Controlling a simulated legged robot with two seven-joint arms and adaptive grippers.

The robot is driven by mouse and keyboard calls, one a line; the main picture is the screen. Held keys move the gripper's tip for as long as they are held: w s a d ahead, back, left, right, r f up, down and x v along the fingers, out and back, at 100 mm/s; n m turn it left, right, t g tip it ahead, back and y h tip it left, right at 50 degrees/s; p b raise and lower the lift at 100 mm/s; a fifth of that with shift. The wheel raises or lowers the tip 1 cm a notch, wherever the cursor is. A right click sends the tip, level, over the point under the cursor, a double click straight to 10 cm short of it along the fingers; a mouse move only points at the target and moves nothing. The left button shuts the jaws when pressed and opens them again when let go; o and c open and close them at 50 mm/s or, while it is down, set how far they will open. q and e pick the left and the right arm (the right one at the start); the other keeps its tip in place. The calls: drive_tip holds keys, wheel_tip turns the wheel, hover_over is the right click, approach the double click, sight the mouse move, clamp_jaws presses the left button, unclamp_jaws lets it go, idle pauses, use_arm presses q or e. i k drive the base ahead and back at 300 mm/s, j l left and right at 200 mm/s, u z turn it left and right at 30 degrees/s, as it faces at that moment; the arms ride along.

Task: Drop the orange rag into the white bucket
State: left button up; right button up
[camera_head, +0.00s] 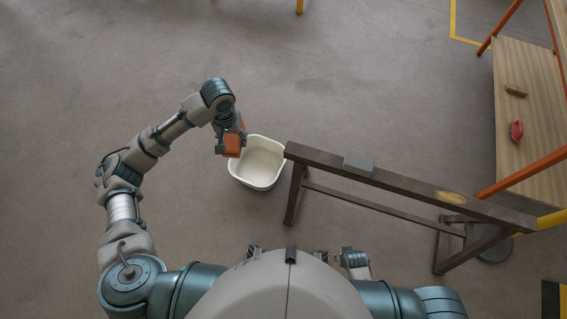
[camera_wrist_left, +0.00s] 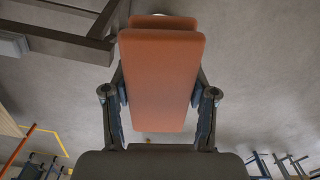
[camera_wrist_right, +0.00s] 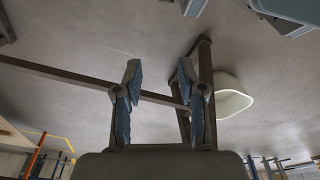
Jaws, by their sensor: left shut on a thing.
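The orange rag (camera_head: 232,145) is a folded block held in my left gripper (camera_head: 229,142), over the left rim of the white bucket in the head view. In the left wrist view the rag (camera_wrist_left: 162,80) fills the middle, with the fingers of my left gripper (camera_wrist_left: 160,95) pressed on both its sides. The white bucket (camera_head: 257,185) stands on the floor, open side up, and its visible inside looks empty. The bucket also shows in the right wrist view (camera_wrist_right: 232,102). There my right gripper (camera_wrist_right: 160,85) has its fingers apart with nothing between them.
A dark trestle bench (camera_head: 400,184) stands right of the bucket, its left end close to the rim. A grey block (camera_head: 358,164) and a yellowish patch (camera_head: 450,197) are on it. A wooden shelf (camera_head: 520,150) with a red item (camera_head: 516,131) is at right. The floor at left is clear.

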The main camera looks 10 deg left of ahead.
sight(258, 170)
drive_tip(key=i+j+z, duration=0.15)
drive_tip(key=j+z, duration=0.3)
drive_tip(key=i+j+z, duration=0.1)
drive_tip(key=j+z, duration=0.15)
drive_tip(key=z, duration=0.25)
drive_tip(key=j+z, duration=0.45)
